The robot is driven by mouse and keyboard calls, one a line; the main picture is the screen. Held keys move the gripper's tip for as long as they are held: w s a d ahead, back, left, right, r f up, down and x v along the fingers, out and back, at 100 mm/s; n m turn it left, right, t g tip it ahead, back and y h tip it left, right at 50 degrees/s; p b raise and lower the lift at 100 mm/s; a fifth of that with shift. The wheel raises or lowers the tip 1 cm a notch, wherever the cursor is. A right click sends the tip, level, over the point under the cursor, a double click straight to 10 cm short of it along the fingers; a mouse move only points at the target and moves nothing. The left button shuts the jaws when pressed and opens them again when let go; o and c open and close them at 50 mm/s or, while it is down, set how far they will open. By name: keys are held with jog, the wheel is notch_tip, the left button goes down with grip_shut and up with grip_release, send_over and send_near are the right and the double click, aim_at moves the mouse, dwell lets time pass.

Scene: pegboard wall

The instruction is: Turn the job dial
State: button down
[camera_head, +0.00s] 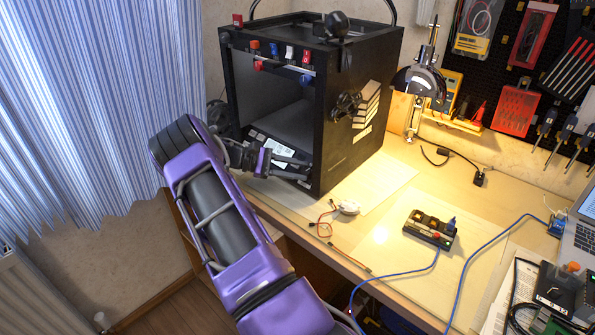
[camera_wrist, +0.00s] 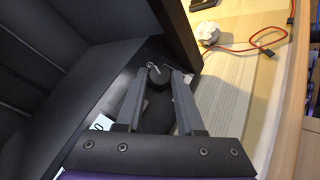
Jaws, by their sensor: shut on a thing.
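The job dial (camera_wrist: 157,82) is a dark round knob at the lower front of the black box-shaped machine (camera_head: 355,125). In the wrist view it sits between the two tips of my gripper (camera_wrist: 166,73). My gripper is shut on the dial, with the fingers held apart by its width. In the head view my gripper (camera_head: 294,177) is at the machine's lower front edge and the dial cannot be made out there. A small display panel with white labels (camera_head: 270,147) lies just behind the gripper.
A small control box (camera_head: 430,229) with a blue cable is further right. A desk lamp (camera_head: 420,85) stands behind. The middle of the tabletop is mostly clear.

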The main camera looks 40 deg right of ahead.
jog(key=c, duration=0.8)
grip_release()
jog(key=v, duration=1.7)
jog(key=shift+w+a, duration=0.15)
